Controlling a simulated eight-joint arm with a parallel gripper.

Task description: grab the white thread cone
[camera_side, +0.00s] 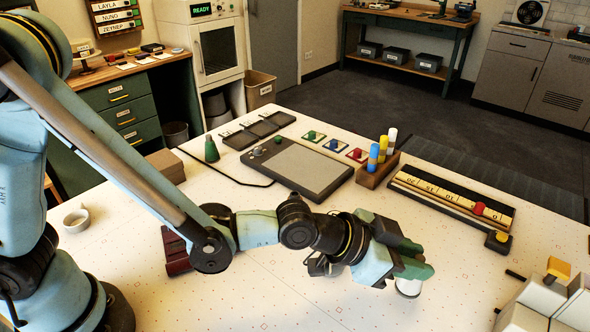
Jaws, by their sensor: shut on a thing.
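My gripper (408,268) is low over the front right part of the white table, with its fingers pointing right and down. A small white piece (408,288) shows between and just below the fingertips, and my gripper is shut on it. I take it to be the white thread cone; most of it is hidden by the fingers. I cannot tell whether its base touches the table. A dark green cone (211,150) stands upright at the back left, well away from my gripper.
A grey pad device (310,170) lies mid-table. A wooden block (377,172) holds blue, yellow and white cylinders. A numbered slide rail (452,203) lies at right, with pale boxes (545,297) at the front right corner. A white mug (77,220) stands left. The front middle is clear.

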